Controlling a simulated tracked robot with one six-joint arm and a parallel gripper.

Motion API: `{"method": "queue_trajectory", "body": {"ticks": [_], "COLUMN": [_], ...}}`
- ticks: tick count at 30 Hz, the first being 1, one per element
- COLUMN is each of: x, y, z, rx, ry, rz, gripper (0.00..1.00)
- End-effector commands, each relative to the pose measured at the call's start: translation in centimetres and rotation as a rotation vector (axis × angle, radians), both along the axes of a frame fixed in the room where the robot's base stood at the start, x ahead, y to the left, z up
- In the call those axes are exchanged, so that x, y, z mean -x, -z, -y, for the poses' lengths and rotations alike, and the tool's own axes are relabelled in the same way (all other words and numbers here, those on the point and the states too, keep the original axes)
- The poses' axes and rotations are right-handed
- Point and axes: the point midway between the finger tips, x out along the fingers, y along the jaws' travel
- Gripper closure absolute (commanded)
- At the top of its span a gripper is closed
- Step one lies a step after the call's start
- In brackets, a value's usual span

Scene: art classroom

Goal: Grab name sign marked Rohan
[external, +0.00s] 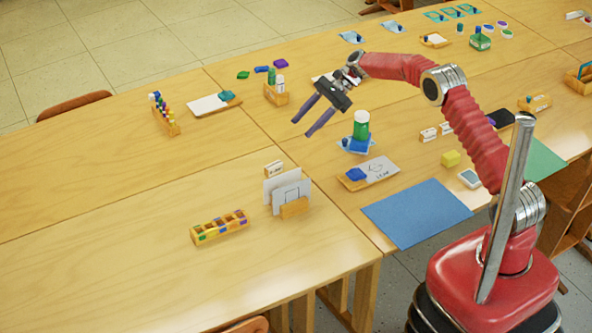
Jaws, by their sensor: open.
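My gripper (303,127) is open and empty, held above the tables with its fingers pointing down and left. Several small name signs show, with lettering too small to read, so I cannot tell which says Rohan. One name sign (274,169) stands behind the white cards, below and left of my gripper. Another name sign (428,135) stands right of the green-and-white bottle, and one more name sign (445,129) is beside it. My gripper touches none of them.
The green-and-white bottle (361,126) stands on a blue cloth below and right of my gripper. White cards (290,192) stand in a wooden holder. A paint box (219,227), a marker rack (166,118) and a blue sheet (416,212) lie around. The left table is mostly clear.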

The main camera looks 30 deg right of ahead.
Motion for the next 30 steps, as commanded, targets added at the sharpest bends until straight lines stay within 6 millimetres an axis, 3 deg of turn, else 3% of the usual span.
{"method": "queue_trajectory", "body": {"ticks": [9, 15, 30], "x": [-2.1, -2.7, -2.7], "y": [6.5, 9.1, 9.8], "z": [-1.7, -2.4, -3.0], "rx": [-0.115, -0.167, -0.178], "ry": [0.078, 0.111, 0.116], "rz": [-0.146, -0.211, -0.224], "gripper": [0.55, 0.55, 0.55]}}
